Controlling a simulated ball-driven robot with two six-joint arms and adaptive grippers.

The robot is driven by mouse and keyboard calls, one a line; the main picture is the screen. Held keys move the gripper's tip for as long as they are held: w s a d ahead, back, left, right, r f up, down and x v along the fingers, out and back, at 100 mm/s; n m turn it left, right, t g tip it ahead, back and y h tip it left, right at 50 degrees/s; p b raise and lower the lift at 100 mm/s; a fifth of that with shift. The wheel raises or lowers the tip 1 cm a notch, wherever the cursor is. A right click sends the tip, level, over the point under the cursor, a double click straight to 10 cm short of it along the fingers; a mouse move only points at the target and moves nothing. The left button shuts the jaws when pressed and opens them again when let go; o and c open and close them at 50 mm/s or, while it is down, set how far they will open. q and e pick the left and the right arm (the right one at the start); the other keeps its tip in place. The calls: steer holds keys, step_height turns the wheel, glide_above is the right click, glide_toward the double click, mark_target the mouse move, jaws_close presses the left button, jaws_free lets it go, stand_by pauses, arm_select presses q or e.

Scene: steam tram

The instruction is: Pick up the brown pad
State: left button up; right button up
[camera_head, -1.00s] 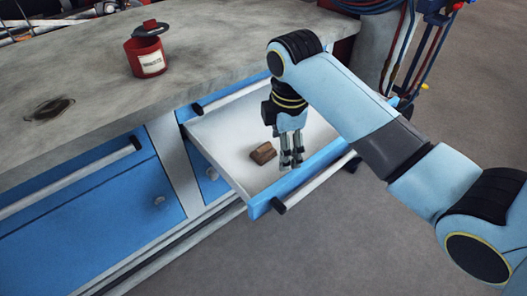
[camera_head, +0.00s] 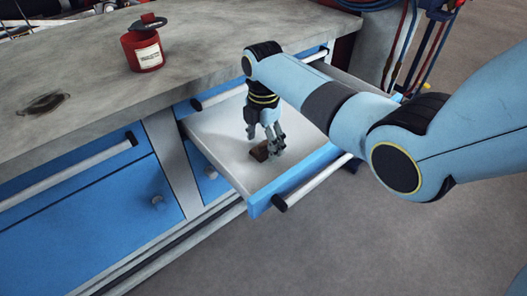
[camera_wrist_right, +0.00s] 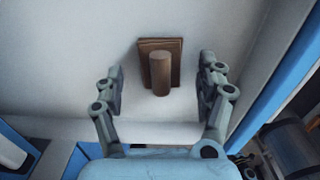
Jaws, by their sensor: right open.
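The brown pad (camera_head: 259,152) lies in the open white drawer (camera_head: 215,131) in the head view, partly hidden by my right gripper (camera_head: 268,150). In the right wrist view the brown pad (camera_wrist_right: 147,46) is a flat rectangular plate with a rounded grip (camera_wrist_right: 160,72) standing on it. My right gripper (camera_wrist_right: 160,82) is open, with one finger on each side of the pad and clear gaps between. It points down into the drawer and holds nothing. My left gripper is not in view.
A red tin (camera_head: 146,50) with a raised dark lid stands on the grey worktop (camera_head: 80,68). The blue drawer front (camera_head: 300,182) with its bar handle edges the drawer. Hoses and cables (camera_head: 400,45) hang at the back right. The drawer floor around the pad is clear.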

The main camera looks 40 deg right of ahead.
mark_target(263, 142)
steer(key=shift+f, duration=0.75)
steer(key=c, duration=1.2)
steer(key=shift+c, duration=0.2)
steer(key=shift+r, duration=0.15)
step_height(263, 142, up, 4)
steer(key=shift+r+p, duration=0.2)
steer(key=shift+p, duration=0.5)
steer(key=s+d+r+p, duration=0.2)
steer(key=s+d+r, duration=0.4)
steer(key=d, duration=0.4)
steer(key=shift+r, duration=0.2)
